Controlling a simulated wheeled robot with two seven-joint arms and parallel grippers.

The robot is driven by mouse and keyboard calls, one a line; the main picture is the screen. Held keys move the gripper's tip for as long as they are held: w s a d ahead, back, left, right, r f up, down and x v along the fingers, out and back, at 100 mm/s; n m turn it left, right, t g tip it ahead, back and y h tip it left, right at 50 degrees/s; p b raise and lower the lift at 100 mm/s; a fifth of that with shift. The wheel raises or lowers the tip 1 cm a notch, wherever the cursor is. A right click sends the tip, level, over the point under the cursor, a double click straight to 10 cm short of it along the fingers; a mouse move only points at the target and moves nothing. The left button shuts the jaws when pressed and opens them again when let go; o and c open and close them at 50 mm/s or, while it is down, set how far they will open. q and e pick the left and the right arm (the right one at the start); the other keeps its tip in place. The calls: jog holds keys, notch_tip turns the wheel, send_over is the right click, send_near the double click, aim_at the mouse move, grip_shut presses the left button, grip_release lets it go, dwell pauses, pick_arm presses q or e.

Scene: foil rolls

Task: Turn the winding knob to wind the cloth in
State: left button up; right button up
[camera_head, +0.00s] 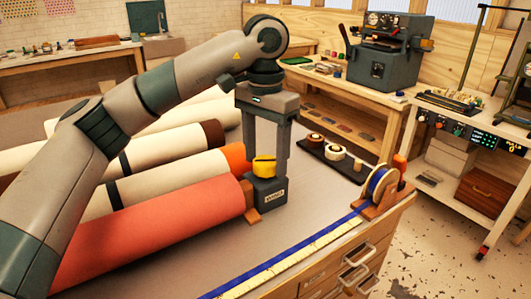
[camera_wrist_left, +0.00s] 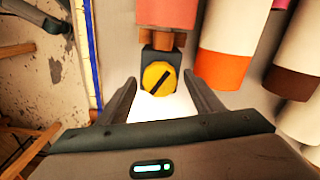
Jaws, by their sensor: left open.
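The winding knob (camera_head: 264,166) is a yellow disc with a dark bar across it, on a small dark labelled box (camera_head: 267,190). It also shows in the left wrist view (camera_wrist_left: 160,78), with the bar slanted. The box stands at the end of the salmon-red cloth roll (camera_head: 150,232), beside a wooden block (camera_head: 250,202). My left gripper (camera_head: 266,152) points down over the knob, open. In the left wrist view its fingers stand on either side of the knob with gaps; contact is not visible. My right gripper is out of view.
Cream rolls and an orange-ended roll (camera_head: 237,158) lie beside the red one. A blue and yellow tape (camera_head: 300,264) runs along the table's front edge to a spool stand (camera_head: 383,198). A dark tray (camera_head: 333,160) with small rolls sits behind. Bare tabletop lies right of the box.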

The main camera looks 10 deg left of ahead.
aim_at(266, 160)
pick_arm(q)
jog(key=shift+r, duration=0.15)
notch_tip(266, 160, up, 7)
jog(key=shift+f, duration=0.1)
notch_tip(266, 160, up, 10)
jog(key=p, duration=0.1)
jog(key=shift+r, duration=0.2)
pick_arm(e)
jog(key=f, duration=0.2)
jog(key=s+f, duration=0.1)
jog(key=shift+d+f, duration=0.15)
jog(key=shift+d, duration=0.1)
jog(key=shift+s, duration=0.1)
